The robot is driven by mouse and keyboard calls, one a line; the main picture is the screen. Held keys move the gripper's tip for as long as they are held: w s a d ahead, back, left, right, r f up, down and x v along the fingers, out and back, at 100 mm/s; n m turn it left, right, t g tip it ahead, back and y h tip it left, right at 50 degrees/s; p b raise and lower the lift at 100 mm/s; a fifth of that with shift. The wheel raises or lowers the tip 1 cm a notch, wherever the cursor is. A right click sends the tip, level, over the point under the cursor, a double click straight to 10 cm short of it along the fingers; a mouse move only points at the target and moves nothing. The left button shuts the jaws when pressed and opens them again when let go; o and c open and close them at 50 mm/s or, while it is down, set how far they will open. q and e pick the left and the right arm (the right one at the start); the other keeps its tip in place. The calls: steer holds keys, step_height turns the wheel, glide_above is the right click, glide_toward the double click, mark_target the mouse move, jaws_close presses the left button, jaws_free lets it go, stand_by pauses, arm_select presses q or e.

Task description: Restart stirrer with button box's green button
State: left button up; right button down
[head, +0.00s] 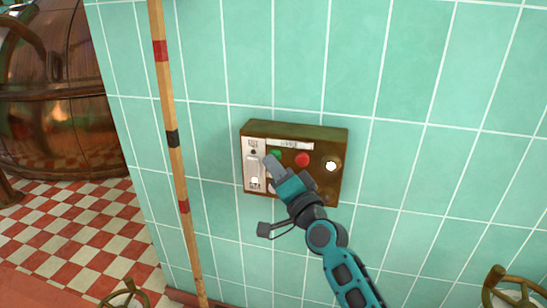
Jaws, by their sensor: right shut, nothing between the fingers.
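The button box (343,145) is a brownish-gold box fixed to the tiled wall in the middle of the head view. Its green button (277,154) shows in part just above my right gripper's fingers. My right gripper (268,161) is shut and empty, its fingertips in front of the box's left part, just left of and below the green button. I cannot tell whether they touch the box. The gripper hides part of the lower front of the box. My left gripper is not in view.
A red button (302,159) and a bright white round lamp or knob (331,166) sit right of the green one. A white panel (253,170) is at the box's left. A banded wooden pole (172,138) stands left, a copper kettle (60,115) beyond. Valve wheels (515,285) show low down.

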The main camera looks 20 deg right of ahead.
steer(key=shift+s+a+p, duration=0.35)
steer(key=shift+s+a, duration=0.05)
steer(key=shift+s, duration=0.3)
steer(key=s+a+p, duration=0.1)
steer(key=s, duration=0.1)
steer(key=s+a+p, duration=0.1)
steer(key=s, duration=0.1)
steer(key=shift+a, duration=0.4)
stand_by(0.4)
